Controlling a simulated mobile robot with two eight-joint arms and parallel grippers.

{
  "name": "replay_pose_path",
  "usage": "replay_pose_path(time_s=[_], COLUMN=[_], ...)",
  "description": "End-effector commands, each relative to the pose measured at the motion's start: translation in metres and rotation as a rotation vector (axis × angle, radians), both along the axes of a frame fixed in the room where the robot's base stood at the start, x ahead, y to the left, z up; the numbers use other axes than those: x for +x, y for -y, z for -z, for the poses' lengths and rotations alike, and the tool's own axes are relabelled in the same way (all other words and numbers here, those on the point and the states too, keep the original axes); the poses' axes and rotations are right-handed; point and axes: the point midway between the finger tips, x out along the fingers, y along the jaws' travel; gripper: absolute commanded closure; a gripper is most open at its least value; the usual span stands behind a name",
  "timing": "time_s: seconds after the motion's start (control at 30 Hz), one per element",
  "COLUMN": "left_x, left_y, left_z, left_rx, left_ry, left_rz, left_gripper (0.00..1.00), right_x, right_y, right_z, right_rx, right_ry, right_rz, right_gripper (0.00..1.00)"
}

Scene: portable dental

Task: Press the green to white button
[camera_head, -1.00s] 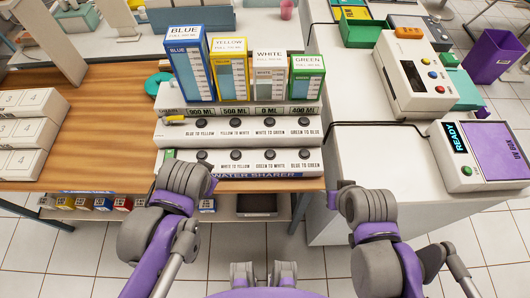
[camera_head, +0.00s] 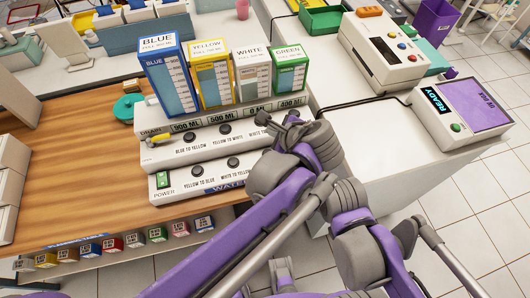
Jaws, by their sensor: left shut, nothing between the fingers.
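The water sharer panel (camera_head: 172,184) stands on the wooden table with two rows of dark round buttons. The upper row shows labels blue to yellow and yellow to white; the lower row shows yellow to blue and white to yellow. The green to white button is hidden behind my left arm. The white container (camera_head: 252,79) reads 0 ML and the green container (camera_head: 288,74) reads 400 ML. My left gripper (camera_head: 289,118) is shut and empty, over the panel's right part; I cannot tell whether it touches. My right gripper is not in view.
The blue (camera_head: 170,80) and yellow (camera_head: 211,76) containers stand beside the white one. A white counter (camera_head: 375,150) to the right holds a device reading READY (camera_head: 458,115). Small coloured boxes line a shelf below the table. Bare wood (camera_head: 70,165) lies left of the panel.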

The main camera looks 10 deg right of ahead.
Motion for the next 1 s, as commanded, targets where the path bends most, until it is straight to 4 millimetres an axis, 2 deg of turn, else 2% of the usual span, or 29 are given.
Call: replay_pose_path(time_s=[0.27,0.47,0.83,1.0], left_x=[0.000,0.000,0.000,0.001], left_y=[-0.001,-0.001,-0.001,-0.001], left_z=[0.002,0.014,0.065,0.083], left_rx=[-0.003,-0.003,-0.004,-0.004], left_ry=[-0.001,-0.002,-0.002,-0.001], left_rz=[-0.003,-0.003,-0.003,-0.004], left_gripper=[1.00,1.00,1.00,1.00], right_x=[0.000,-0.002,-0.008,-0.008], right_y=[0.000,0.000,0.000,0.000], right_z=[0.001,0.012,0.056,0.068], right_rx=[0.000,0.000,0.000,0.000], right_ry=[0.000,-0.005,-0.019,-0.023], right_rz=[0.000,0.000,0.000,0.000], right_gripper=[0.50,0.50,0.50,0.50])
